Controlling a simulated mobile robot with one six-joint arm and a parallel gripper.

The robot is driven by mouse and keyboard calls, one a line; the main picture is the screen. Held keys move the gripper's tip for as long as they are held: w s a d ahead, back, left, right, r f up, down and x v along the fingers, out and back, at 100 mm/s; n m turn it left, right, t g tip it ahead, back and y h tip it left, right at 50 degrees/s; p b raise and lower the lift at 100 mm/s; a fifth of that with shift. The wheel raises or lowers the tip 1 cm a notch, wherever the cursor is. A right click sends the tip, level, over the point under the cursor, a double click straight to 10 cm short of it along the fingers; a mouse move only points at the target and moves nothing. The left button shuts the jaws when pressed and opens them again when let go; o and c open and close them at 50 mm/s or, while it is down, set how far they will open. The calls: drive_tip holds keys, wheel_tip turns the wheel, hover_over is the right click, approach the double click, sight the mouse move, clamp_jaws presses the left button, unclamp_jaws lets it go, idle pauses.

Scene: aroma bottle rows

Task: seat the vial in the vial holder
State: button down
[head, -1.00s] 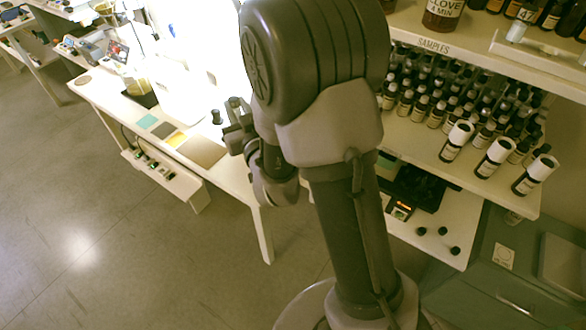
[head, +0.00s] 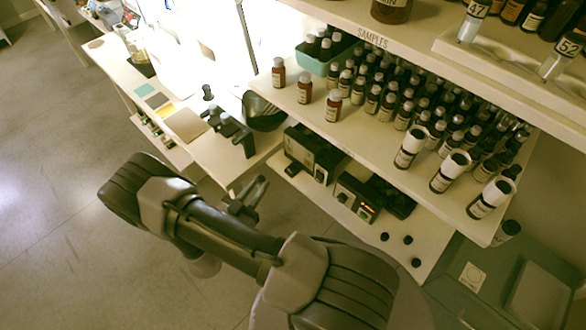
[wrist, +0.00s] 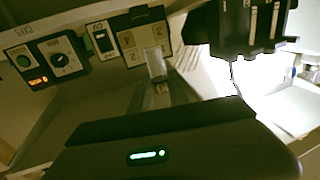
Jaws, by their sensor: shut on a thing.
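My gripper (head: 250,194) is in front of the lower shelf in the head view, below the right end of the white table. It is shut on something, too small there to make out. In the wrist view its dark body with a green light fills the bottom. A pale, clear vial (wrist: 156,66) shows just beyond that body, roughly upright, and appears to be what the gripper holds. I cannot single out the vial holder with certainty; a dark stand (head: 232,130) is at the table's right edge.
A device with an orange display (head: 357,203) and another box (head: 312,153) stand on the lower shelf; the display device also shows in the wrist view (wrist: 45,70). Bottles crowd the shelf above. A dark bowl (head: 262,112) is by the table. Several black caps lie at lower right.

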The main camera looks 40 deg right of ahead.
drive_tip(key=s+d+f+g, duration=0.1)
drive_tip(key=s, duration=0.1)
drive_tip(key=b, duration=0.4)
approach(298, 156)
drive_tip(key=shift+m, duration=0.4)
drive_tip(key=d+r, duration=0.1)
drive_tip(key=d, duration=0.1)
drive_tip(key=w+d+r, duration=0.1)
drive_tip(key=d, duration=0.1)
drive_tip(key=d+r, duration=0.1)
drive_tip(key=d, duration=0.1)
drive_tip(key=shift+w, duration=0.4)
wheel_tip(298, 156, down, 4)
drive_tip(key=shift+d+r+b, duration=0.1)
drive_tip(key=shift+r+b, duration=0.1)
drive_tip(key=shift+b, duration=0.8)
drive_tip(key=shift+r, duration=0.2)
drive_tip(key=shift+f, duration=0.15)
drive_tip(key=c, duration=1.6)
unclamp_jaws()
drive_tip(key=shift+o, duration=0.4)
